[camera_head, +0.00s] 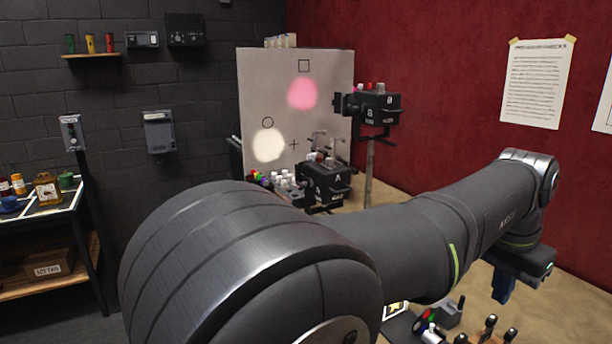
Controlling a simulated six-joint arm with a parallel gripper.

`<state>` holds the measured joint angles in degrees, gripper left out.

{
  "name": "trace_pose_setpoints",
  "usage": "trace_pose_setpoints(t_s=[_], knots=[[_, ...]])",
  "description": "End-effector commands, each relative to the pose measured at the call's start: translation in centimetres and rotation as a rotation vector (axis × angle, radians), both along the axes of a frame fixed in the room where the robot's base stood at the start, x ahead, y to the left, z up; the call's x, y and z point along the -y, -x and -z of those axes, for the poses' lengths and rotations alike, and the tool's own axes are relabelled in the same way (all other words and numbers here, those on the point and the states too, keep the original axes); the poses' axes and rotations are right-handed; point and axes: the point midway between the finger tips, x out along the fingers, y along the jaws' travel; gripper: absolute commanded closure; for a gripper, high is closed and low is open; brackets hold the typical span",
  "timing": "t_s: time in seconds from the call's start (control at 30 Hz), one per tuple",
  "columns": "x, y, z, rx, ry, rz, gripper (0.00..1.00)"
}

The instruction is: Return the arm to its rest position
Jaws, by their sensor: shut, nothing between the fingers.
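My arm (400,245) reaches across the front of the view from the lower left to the right. Its wrist (530,180) bends downward at the right. My arm hides part of the table.
A control panel (400,327) with a star picture, a red-and-green control (428,316) and several black-topped levers (490,324) stand below my arm. Behind it are a dark device marked A (325,185), a lamp on a stand (375,108) and a white board (262,85) with pink and cream light spots.

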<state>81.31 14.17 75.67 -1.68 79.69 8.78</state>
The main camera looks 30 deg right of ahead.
Motion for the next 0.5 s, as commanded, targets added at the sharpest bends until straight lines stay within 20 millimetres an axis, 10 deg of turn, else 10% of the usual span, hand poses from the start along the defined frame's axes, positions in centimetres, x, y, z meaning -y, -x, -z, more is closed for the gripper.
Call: trace_pose_setpoints(t_s=[0.17,0.5], knots=[[-1.1,0.0,-2.5,0.001,0.044,0.001,1.0],[-0.7,0.0,-0.8,0.001,0.043,0.001,1.0]])
